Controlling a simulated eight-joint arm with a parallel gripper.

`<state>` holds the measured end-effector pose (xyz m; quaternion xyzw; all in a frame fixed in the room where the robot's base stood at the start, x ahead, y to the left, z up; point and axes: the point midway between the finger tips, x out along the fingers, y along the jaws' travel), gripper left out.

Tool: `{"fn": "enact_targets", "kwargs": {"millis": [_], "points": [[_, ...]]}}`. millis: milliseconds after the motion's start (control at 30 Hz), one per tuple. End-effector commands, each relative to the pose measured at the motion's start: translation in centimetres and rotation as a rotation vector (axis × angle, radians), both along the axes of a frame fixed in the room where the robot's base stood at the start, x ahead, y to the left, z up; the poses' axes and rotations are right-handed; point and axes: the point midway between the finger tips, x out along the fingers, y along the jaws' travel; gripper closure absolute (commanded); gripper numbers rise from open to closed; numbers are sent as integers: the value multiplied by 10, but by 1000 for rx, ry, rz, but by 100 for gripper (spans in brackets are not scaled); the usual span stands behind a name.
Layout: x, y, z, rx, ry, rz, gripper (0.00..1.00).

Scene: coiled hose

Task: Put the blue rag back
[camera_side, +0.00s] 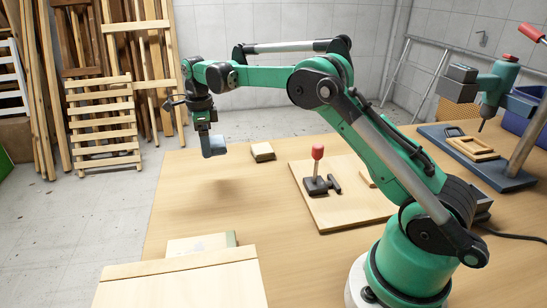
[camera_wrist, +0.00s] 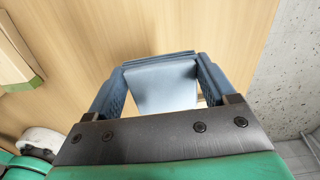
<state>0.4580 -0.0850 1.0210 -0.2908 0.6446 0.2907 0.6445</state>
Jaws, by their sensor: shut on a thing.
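The blue rag (camera_side: 215,147) hangs from my gripper (camera_side: 206,127) in the side view, above the left part of the wooden table, with a soft shadow on the tabletop below it. In the wrist view the light blue rag (camera_wrist: 163,88) lies between the two dark blue fingers of my gripper (camera_wrist: 162,72), which are shut on it. It looks folded, with a darker edge across its top. The rag is clear of the table.
A wooden box (camera_side: 185,284) stands at the front left, with a pale block (camera_side: 200,243) behind it. A small wooden block (camera_side: 262,151) lies farther back. A board (camera_side: 350,205) carries a red-knobbed clamp (camera_side: 318,170). A drill press (camera_side: 490,95) stands at right.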

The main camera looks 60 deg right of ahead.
Motion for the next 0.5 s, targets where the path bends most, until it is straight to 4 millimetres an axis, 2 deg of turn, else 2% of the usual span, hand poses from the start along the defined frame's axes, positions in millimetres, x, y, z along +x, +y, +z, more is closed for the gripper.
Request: {"fn": "enact_targets", "kwargs": {"millis": [167,267,500], "points": [[-13,9,24,0,0,-3,64],[-28,18,46,0,0,-10,64],[-81,42,92,0,0,-26,64]]}}
